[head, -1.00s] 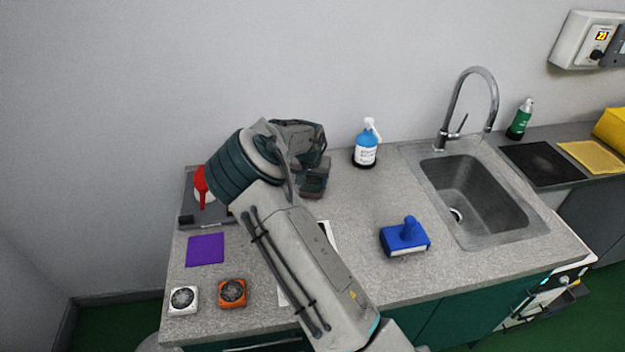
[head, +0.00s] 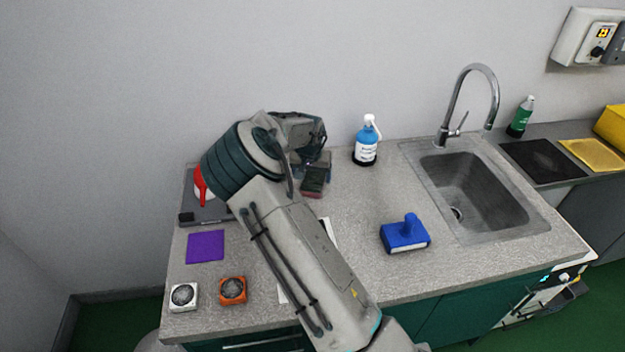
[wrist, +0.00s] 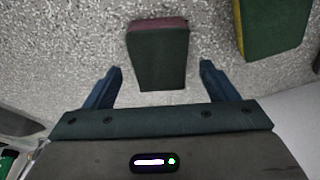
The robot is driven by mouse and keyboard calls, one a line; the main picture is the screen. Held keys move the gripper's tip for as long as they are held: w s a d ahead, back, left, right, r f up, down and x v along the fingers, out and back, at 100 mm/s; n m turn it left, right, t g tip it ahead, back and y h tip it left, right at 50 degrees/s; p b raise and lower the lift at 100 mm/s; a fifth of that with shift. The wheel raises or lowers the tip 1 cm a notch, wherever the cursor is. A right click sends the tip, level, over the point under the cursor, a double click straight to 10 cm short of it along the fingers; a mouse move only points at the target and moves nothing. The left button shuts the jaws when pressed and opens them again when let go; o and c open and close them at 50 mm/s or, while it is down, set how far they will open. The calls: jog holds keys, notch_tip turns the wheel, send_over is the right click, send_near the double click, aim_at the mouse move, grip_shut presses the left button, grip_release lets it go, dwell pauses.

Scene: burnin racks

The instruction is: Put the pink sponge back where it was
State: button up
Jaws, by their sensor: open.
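The pink sponge (wrist: 158,55) rests on the speckled counter, its dark green side facing the wrist camera and a thin pinkish strip at its far end. It also shows in the head view (head: 313,182), just in front of my gripper, small and dark reddish. My gripper (wrist: 159,78) is open, with one blue finger on each side of the sponge's near end and visible gaps on both sides. In the head view my wrist and arm cover most of the gripper.
A yellow and green sponge (wrist: 275,25) lies to the right in the wrist view. The sink (head: 475,190) is at right.

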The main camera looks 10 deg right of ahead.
jog(key=d+b+v, duration=0.1)
jog(key=v, duration=0.8)
jog(key=s+d+r+y, duration=0.2)
jog(key=s+r, duration=0.2)
jog(key=s, duration=0.5)
jog(key=s+r+n, duration=0.2)
jog(key=s+r, duration=0.1)
jog(key=s, duration=1.1)
jog(key=s+a+r+n, duration=0.1)
jog(key=s+r, duration=0.3)
jog(key=s, duration=1)
jog(key=shift+s+a+n+t+h, duration=0.2)
jog(key=shift+n+t+h, duration=0.2)
jog(key=shift+n, duration=0.4)
